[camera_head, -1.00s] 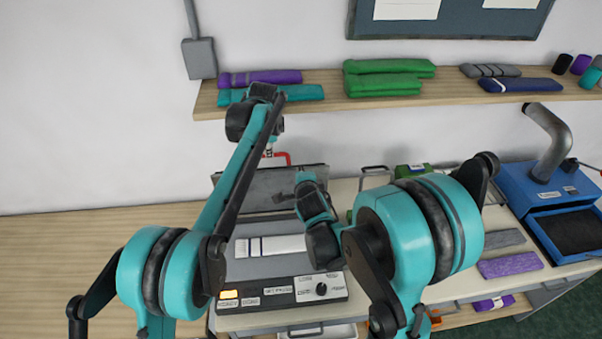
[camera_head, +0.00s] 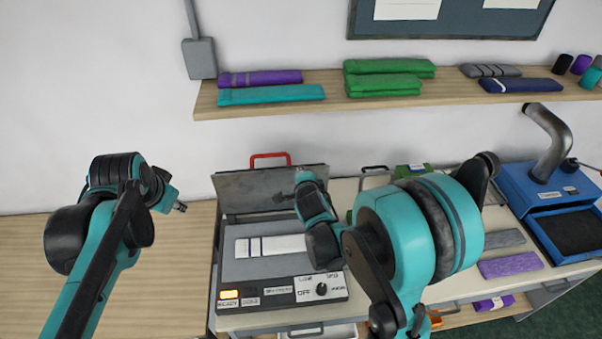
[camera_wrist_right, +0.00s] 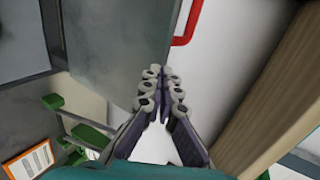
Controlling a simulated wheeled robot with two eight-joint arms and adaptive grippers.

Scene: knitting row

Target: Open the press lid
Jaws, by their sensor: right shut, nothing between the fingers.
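The press (camera_head: 228,262) stands at the left end of the pale counter. Its grey lid (camera_head: 250,188) is raised and stands tilted up at the back, with the red handle (camera_head: 270,157) at its top edge. A white knitted piece with dark stripes (camera_head: 280,245) lies flat on the bed. My right gripper (camera_wrist_right: 163,90) is shut and empty in the right wrist view, close to the lid (camera_wrist_right: 110,40) and the red handle (camera_wrist_right: 188,22); contact cannot be judged.
A shelf (camera_head: 340,104) with folded knits runs along the wall above. A blue machine with a grey pipe (camera_head: 550,190) stands at the right, beside grey and purple swatches (camera_head: 510,264). The wooden tabletop (camera_head: 30,240) at the left is clear.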

